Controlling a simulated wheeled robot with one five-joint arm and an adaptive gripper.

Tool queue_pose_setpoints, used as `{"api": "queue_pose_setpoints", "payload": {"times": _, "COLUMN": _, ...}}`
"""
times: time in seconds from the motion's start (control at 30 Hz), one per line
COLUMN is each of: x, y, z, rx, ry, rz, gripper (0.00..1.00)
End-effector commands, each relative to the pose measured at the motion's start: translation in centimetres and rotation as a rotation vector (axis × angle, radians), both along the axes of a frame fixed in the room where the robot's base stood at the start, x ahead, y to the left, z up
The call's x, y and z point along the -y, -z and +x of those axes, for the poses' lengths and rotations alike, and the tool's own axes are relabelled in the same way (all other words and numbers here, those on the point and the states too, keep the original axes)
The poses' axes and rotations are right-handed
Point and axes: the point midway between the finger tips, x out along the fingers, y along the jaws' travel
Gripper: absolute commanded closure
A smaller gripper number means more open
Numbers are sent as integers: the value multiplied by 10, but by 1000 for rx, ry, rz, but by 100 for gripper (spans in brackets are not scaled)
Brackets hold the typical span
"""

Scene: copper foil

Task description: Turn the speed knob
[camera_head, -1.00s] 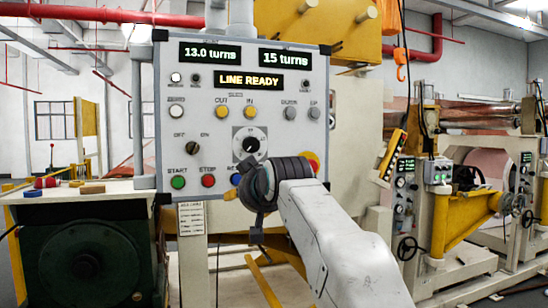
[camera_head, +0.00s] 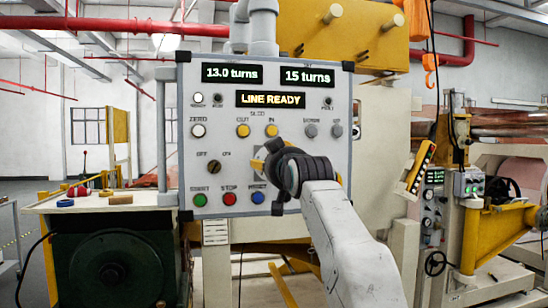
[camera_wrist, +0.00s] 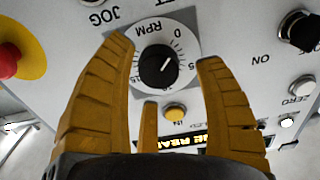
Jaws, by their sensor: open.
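The speed knob (camera_wrist: 158,66) is a black round knob with a white pointer line, set in a white dial marked RPM on the grey control panel (camera_head: 222,120). In the wrist view it lies between and just beyond the tips of my gripper (camera_wrist: 166,50). The yellow fingers are spread apart, one on each side of the dial, and do not visibly touch the knob. In the head view my gripper (camera_head: 262,158) is in front of the panel, and my wrist hides the knob.
The panel's displays read 13.0 turns, 15 turns and LINE READY. A red stop button (camera_wrist: 8,60) on yellow sits left in the wrist view. Green, red and blue buttons line the panel's bottom. A yellow button (camera_wrist: 174,111) is near the fingers.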

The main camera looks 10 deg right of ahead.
Motion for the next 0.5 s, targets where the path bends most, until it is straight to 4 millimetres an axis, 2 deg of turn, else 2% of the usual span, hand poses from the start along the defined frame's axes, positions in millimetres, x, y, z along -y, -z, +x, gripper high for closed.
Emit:
{"api": "queue_pose_setpoints", "payload": {"times": 0.2, "x": 0, "y": 0, "z": 8, "rx": -1, "ry": 0, "rz": 0, "gripper": 36}}
{"api": "queue_pose_setpoints", "payload": {"times": 0.5, "x": 0, "y": 1, "z": 8, "rx": 0, "ry": 0, "rz": 0, "gripper": 36}}
